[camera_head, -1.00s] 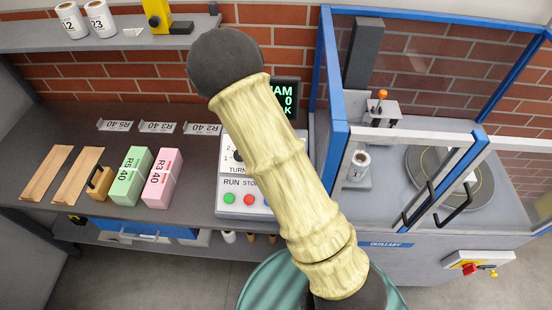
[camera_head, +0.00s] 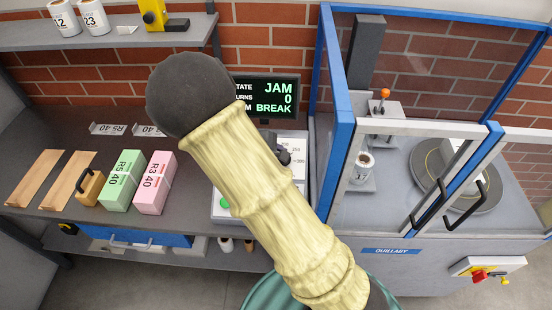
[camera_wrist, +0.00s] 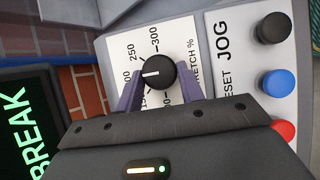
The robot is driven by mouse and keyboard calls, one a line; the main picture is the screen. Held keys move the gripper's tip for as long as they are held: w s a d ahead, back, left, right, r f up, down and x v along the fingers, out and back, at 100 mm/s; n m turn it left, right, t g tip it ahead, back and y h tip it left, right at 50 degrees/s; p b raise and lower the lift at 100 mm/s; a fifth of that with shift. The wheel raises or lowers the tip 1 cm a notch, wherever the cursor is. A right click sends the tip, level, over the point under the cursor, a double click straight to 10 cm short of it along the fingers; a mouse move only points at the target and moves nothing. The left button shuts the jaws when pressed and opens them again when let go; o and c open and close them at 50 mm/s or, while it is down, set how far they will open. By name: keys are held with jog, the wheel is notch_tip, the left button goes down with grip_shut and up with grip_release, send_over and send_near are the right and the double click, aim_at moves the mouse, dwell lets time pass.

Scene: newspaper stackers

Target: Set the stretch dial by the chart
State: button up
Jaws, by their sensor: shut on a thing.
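In the wrist view the stretch dial (camera_wrist: 164,73) is a round black knob on a white scale plate marked "STRETCH %". Its white pointer line points left, close to the 200 mark. My gripper (camera_wrist: 158,88) has its two purple-grey fingers on opposite sides of the knob, shut on it. In the head view my pale-sleeved arm covers much of the control panel (camera_head: 217,208), and my gripper cannot be made out clearly there. I cannot make out a chart in either view.
A screen (camera_head: 275,98) above the panel reads JAM, 0 and BREAK. Black, blue (camera_wrist: 277,83) and red buttons sit beside the dial. A blue-framed enclosure (camera_head: 340,130) stands right. Green (camera_head: 122,182) and pink (camera_head: 155,184) bundles lie left on the bench.

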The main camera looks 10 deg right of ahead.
jog(key=shift+w+d+r, duration=0.15)
jog(key=shift+d+r, duration=0.05)
jog(key=shift+r, duration=0.05)
jog(key=o, duration=1)
jog(key=shift+c, duration=0.2)
jog(key=shift+f, duration=0.1)
jog(key=shift+a, duration=0.1)
jog(key=v, duration=1.7)
jog(key=shift+a, duration=0.15)
